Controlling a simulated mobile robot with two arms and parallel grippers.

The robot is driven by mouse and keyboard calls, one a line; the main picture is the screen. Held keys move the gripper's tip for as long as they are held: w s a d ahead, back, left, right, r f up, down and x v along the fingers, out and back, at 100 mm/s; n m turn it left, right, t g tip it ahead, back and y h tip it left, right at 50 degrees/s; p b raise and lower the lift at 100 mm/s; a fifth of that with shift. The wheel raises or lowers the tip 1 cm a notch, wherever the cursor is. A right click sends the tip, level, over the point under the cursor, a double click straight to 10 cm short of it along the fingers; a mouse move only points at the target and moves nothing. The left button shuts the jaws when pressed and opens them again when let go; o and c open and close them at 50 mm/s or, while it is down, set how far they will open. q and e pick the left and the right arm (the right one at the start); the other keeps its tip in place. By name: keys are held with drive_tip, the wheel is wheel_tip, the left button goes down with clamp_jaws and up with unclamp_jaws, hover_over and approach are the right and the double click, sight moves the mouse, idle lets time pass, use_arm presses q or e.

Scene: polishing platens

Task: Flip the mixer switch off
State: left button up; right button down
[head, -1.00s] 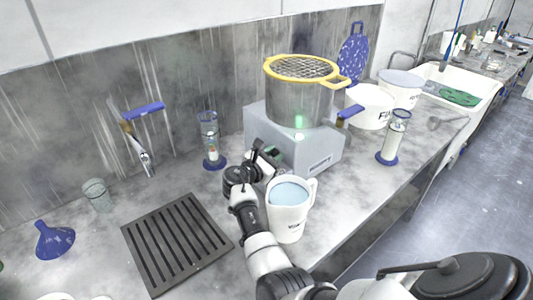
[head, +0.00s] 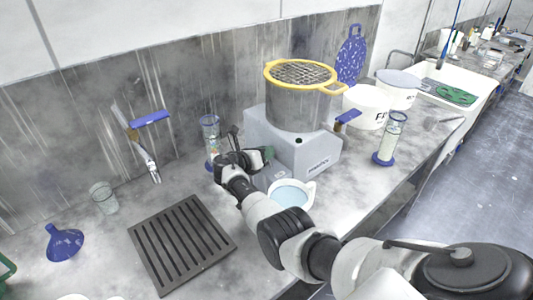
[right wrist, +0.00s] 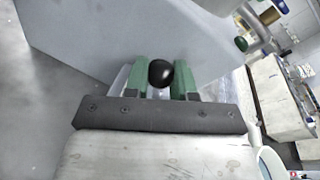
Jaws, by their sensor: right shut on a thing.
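The mixer (head: 305,158) is a pale grey box with a sloped front on the counter. A steel pot (head: 298,108) with a yellow-rimmed mesh top sits on it. A small round lamp (head: 298,141) on the mixer's upper face looks dark. My right gripper (head: 267,154) is at the mixer's left front side. In the right wrist view, its green fingers are closed around the round black tip of the mixer switch (right wrist: 160,73). My left gripper is out of view.
A white jug of bluish liquid (head: 291,195) stands close beneath my right arm. A blue-based cylinder (head: 210,132) is just left of the gripper. A dark slotted grate (head: 182,245) lies at front left. White buckets (head: 367,107) stand right of the mixer.

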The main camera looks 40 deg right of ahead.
drive_tip(key=shift+w+n, duration=0.15)
drive_tip(key=shift+n, duration=0.15)
idle(0.4)
drive_tip(key=c, duration=0.9)
unclamp_jaws()
drive_tip(key=shift+f, duration=0.1)
drive_tip(key=v, duration=1)
drive_tip(key=shift+a, duration=0.3)
drive_tip(key=shift+r, duration=0.25)
